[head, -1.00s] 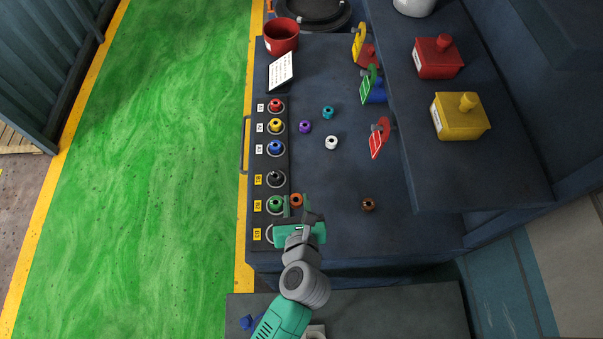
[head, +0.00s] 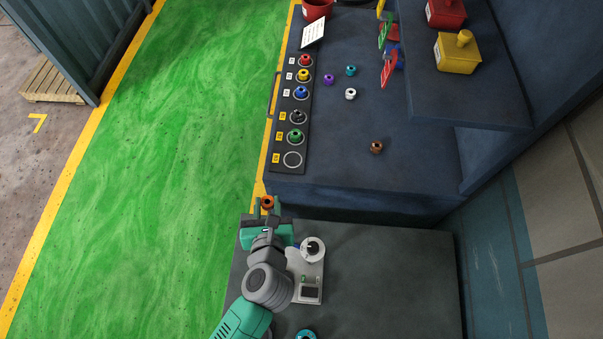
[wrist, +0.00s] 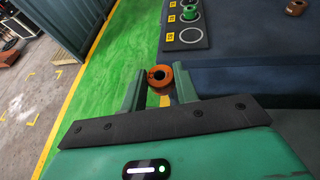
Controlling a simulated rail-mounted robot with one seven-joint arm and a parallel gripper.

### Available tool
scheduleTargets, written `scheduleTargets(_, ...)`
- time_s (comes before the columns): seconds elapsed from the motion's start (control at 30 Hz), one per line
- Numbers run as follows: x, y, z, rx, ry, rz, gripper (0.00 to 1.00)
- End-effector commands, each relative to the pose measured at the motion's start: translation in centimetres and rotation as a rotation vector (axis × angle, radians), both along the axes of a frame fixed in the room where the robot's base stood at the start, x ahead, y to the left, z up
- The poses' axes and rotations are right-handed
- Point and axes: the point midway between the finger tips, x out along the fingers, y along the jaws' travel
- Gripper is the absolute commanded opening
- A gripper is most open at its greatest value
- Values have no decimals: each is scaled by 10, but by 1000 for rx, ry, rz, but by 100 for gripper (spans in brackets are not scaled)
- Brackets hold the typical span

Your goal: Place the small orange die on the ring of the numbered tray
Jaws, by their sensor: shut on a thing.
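The small orange die (head: 267,202) is a round piece with a dark hole. It is held between the fingertips of my gripper (head: 267,207), beyond the near edge of the blue table. In the wrist view, the die (wrist: 160,77) sits between the green fingers of my gripper (wrist: 160,82). The numbered tray (head: 289,171) is a dark strip along the table's left edge with a column of white rings and labels. Its nearest ring (head: 292,160) is empty and also shows in the wrist view (wrist: 190,36).
Loose purple (head: 328,80), teal (head: 350,71), white (head: 350,94) and brown (head: 376,147) dies stand on the table. A grey platform (head: 390,270) in front carries a pale fixture with a round knob (head: 312,250). A shelf overhangs the table's right side.

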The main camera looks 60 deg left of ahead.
Motion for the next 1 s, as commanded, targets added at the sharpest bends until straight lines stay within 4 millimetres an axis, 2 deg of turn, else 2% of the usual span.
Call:
scheduleTargets(0.17, 6, 8, -1, 1, -3, 4, 4)
scheduleTargets(0.5, 83, 80, -10, 2, -4, 3, 4)
scheduleTargets(0.63, 105, 101, -14, 0, -2, 2, 4)
scheduleTargets(0.87, 116, 111, -15, 0, -1, 1, 4)
scheduleTargets(1.0, 115, 111, -29, 0, 2, 1, 4)
